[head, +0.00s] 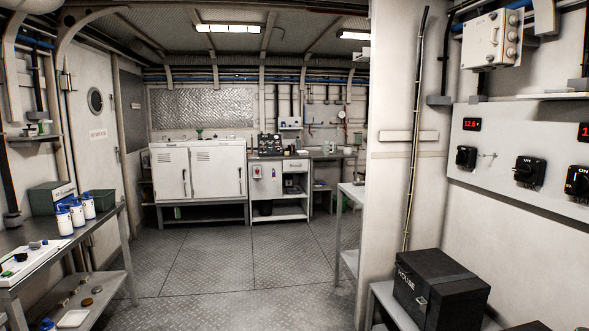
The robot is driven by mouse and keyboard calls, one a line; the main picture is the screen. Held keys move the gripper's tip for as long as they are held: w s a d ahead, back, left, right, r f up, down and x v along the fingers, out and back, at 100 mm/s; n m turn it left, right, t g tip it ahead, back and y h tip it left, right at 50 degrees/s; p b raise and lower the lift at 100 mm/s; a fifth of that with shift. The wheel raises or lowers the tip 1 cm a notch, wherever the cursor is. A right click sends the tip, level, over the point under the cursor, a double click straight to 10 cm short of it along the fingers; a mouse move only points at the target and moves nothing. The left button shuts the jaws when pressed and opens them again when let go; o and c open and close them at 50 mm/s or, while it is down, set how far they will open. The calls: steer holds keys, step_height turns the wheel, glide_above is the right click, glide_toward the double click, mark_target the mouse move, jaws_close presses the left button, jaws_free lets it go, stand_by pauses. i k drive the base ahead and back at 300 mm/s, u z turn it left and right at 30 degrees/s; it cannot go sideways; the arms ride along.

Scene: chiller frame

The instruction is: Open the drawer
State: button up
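A small white drawer front (295,164) with a dark handle shows in the head view, near the middle of the far wall. It sits at the upper right of a white open-shelved unit (292,212) and looks shut, flush with the unit. It is small at this distance, so a slight gap cannot be ruled out. My gripper is not in view.
A white two-door cabinet (218,171) stands left of the drawer unit. The diamond-plate floor (210,265) between is clear. A bench (60,262) with bottles flanks the left. At right are a narrow table (352,192), a wall edge (388,210) and a black case (440,288).

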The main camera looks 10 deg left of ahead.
mark_target(292, 164)
steer(key=u, duration=0.1)
steer(key=i, duration=1)
steer(key=u, duration=0.4)
steer(key=i, duration=2.1)
steer(key=u, duration=0.25)
steer(key=i, duration=4.15)
steer(key=z, duration=0.45)
steer(key=i, duration=1.65)
steer(key=z, duration=0.25)
